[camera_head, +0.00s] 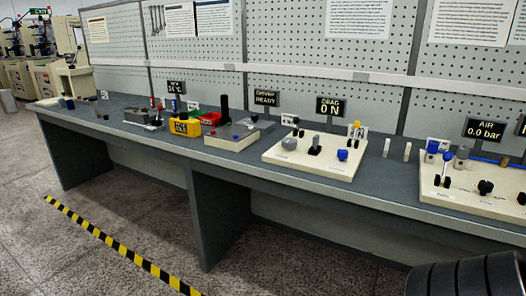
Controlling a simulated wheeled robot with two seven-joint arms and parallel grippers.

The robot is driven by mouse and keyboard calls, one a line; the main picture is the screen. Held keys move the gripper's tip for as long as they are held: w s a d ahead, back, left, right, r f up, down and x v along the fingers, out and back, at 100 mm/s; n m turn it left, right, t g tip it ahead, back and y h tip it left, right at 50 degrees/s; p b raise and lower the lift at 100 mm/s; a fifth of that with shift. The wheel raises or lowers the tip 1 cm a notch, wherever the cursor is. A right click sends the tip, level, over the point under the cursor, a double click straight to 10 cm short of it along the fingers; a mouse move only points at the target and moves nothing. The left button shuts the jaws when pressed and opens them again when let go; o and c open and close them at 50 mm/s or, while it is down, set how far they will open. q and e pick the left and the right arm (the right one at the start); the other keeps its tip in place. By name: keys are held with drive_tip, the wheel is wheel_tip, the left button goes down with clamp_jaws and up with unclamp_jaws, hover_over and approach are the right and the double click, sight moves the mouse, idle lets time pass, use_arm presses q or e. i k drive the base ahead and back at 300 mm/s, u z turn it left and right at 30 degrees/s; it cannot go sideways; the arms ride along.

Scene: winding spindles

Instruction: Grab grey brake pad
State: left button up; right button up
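A cream board (275,160) lies on the workbench under a black sign that reads DRAG 0 N (330,107). A rounded grey piece (289,143) sits at the board's left; it may be the grey brake pad, but it is too small to be certain. A black upright part (315,146) stands near the board's middle, and a blue piece (342,155) sits at its right. Neither of my grippers is in view.
The long grey workbench (376,181) runs along a pegboard wall. Bench front is clear.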

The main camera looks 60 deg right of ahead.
sight(317, 138)
drive_tip(key=z, duration=0.2)
drive_tip(key=i, duration=1.2)
drive_tip(key=z, duration=1.4)
drive_tip(key=i, duration=1.05)
drive_tip(key=z, duration=1.25)
